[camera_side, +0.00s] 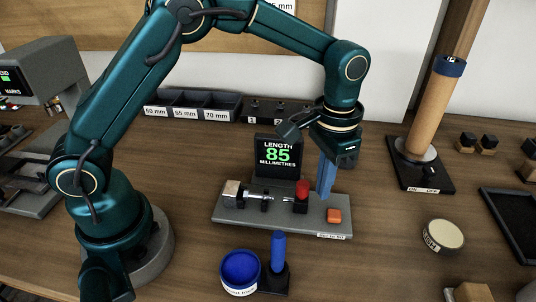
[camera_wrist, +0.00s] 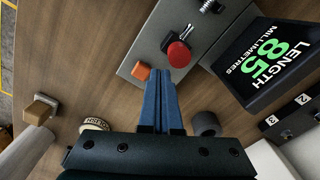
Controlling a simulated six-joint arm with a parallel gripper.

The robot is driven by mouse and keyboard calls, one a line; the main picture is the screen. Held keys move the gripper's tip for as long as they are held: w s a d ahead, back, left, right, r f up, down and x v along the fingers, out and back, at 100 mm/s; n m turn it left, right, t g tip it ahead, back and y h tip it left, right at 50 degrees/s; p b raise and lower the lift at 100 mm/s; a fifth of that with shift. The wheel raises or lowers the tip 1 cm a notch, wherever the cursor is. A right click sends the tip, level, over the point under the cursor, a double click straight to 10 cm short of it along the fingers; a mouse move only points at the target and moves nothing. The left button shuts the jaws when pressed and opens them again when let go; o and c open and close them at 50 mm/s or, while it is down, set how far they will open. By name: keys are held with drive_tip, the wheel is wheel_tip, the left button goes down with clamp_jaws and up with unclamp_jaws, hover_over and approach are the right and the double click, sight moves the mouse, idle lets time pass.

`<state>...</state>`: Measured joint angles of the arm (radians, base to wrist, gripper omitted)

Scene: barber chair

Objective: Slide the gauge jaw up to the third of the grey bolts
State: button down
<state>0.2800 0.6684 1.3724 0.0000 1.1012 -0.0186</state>
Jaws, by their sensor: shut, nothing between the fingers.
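The length gauge (camera_side: 282,222) is a grey plate on the table. Its red-topped jaw (camera_side: 302,190) stands right of middle; the red knob (camera_wrist: 179,54) shows in the wrist view. Left of the jaw, a silvery bolt-like piece (camera_side: 262,196) lies along the gauge; I cannot tell whether it touches the jaw. An orange button (camera_side: 334,215) sits at the plate's right end, also in the wrist view (camera_wrist: 141,71). My gripper (camera_side: 324,196) is shut and empty, its blue fingers (camera_wrist: 157,78) pointing down between knob and button in the side view. Contact with the jaw is unclear.
A display (camera_side: 279,152) reading 85 millimetres stands behind the gauge. A numbered dark rack (camera_side: 268,112) and bins marked 60, 65 and 70 mm (camera_side: 192,105) are further back. A blue tub (camera_side: 240,270) and blue-handled stamp (camera_side: 278,255) stand in front.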

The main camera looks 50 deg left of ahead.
sight(302, 183)
drive_tip(key=shift+a, duration=0.1)
drive_tip(key=shift+s+a, duration=0.25)
drive_tip(key=shift+s, duration=0.05)
drive_tip(key=shift+s+a, duration=0.1)
drive_tip(key=shift+s+a, duration=0.5)
drive_tip(key=shift+s, duration=0.05)
drive_tip(key=shift+s+a, duration=0.45)
idle(0.6)
drive_tip(key=shift+d, duration=0.1)
drive_tip(key=shift+w+d, duration=0.35)
drive_tip(key=shift+w, duration=0.1)
